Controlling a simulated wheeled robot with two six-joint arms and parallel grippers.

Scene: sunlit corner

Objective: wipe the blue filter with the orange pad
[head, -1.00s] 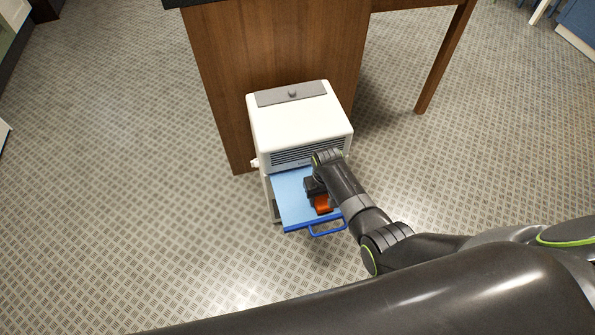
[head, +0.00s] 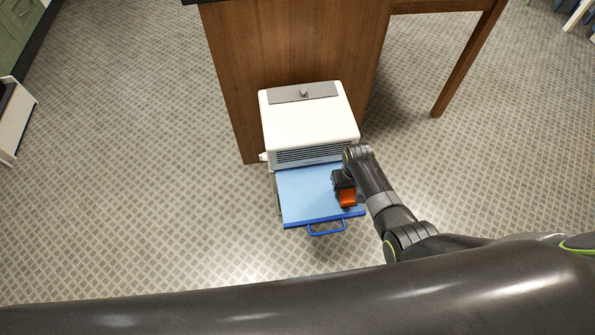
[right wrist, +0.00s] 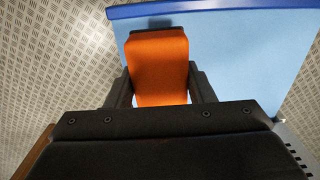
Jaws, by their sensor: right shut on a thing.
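The blue filter (head: 305,195) is a flat light-blue panel with a darker blue front edge and a loop handle (head: 327,229). It sticks out from the front of a white appliance (head: 310,122). My right gripper (head: 343,190) is shut on the orange pad (head: 348,198), over the right side of the filter. In the right wrist view the orange pad (right wrist: 158,66) sits between the two dark fingers (right wrist: 160,88), with the filter (right wrist: 235,55) beside and behind it. I cannot tell whether the pad touches the filter. My left gripper is out of view.
The white appliance stands on the patterned floor (head: 150,190) against a brown wooden desk panel (head: 290,50). A desk leg (head: 468,65) stands at the right. A white cabinet (head: 18,120) is at the far left. The floor left of the appliance is clear.

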